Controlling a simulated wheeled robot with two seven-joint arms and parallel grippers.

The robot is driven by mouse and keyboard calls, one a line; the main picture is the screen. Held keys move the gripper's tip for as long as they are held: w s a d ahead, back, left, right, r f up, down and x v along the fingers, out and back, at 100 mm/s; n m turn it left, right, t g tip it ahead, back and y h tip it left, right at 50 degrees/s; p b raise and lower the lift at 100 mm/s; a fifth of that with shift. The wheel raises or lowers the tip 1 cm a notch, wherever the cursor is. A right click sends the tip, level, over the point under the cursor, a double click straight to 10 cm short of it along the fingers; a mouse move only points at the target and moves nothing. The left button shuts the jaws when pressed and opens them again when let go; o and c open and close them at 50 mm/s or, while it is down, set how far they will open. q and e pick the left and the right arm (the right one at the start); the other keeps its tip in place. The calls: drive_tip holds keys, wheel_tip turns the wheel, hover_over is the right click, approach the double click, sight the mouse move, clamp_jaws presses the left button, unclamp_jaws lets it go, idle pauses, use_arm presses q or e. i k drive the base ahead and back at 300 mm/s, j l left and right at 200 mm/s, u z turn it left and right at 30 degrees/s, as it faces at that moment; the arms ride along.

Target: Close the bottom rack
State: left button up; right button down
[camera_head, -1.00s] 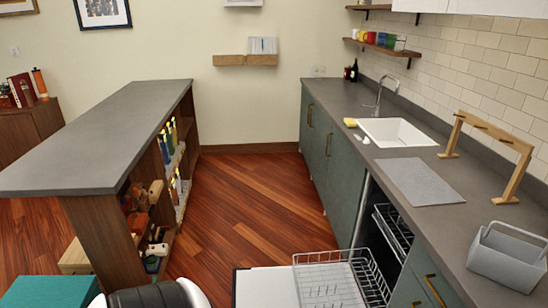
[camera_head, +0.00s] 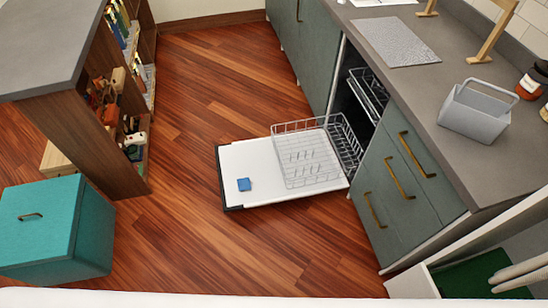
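The dishwasher's bottom rack (camera_head: 300,160) is a grey wire basket. It is pulled out over the lowered white door (camera_head: 262,165), with its right end near the dishwasher opening. It looks empty. The upper rack (camera_head: 370,92) shows in the dark opening above. Neither of my grippers is in view.
A grey counter with drawers (camera_head: 391,180) stands right of the dishwasher and holds a grey caddy (camera_head: 476,110). A teal box (camera_head: 57,226) and a bookshelf island (camera_head: 75,135) stand at left. The wood floor (camera_head: 190,110) between them is clear.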

sight(317, 149)
drive_tip(key=i+j+u, duration=0.1)
drive_tip(key=i+j, duration=0.15)
drive_tip(key=i, duration=0.2)
drive_tip(key=i+j+u, duration=0.15)
drive_tip(key=i, duration=0.3)
drive_tip(key=i+j+u, duration=0.1)
drive_tip(key=i+j, duration=0.15)
drive_tip(key=i, duration=0.25)
